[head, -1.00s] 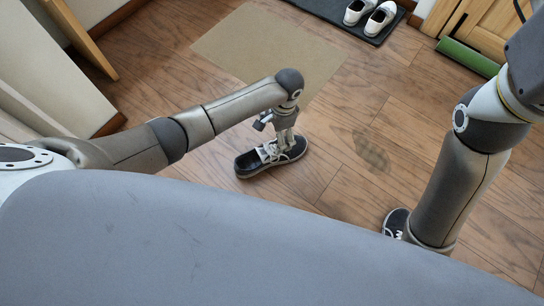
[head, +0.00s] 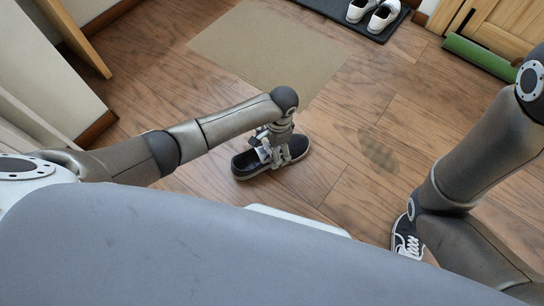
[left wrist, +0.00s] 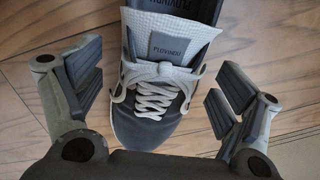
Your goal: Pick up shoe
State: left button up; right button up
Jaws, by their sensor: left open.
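A dark shoe (head: 246,166) with a white sole and white laces lies on the wooden floor near the middle of the head view. My left gripper (head: 274,153) is down over its laced part. In the left wrist view the same shoe (left wrist: 160,100) sits between the two fingers of my left gripper (left wrist: 155,85). The fingers are open, one on each side, with a gap to the shoe. A second dark laced shoe (head: 407,238) is at the lower right, partly hidden by my right arm. My right gripper is not in view.
A tan mat (head: 265,50) lies beyond the shoe. A dark tray (head: 345,12) with white shoes (head: 380,17) stands at the top. A green roll (head: 480,55) lies by a wooden cabinet (head: 505,28). The floor around the shoe is clear.

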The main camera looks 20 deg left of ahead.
pick_arm(q)
jog(key=shift+f, duration=0.55)
jog(key=shift+c, duration=0.2)
jog(key=shift+a+r, duration=0.1)
jog(key=c, duration=1.3)
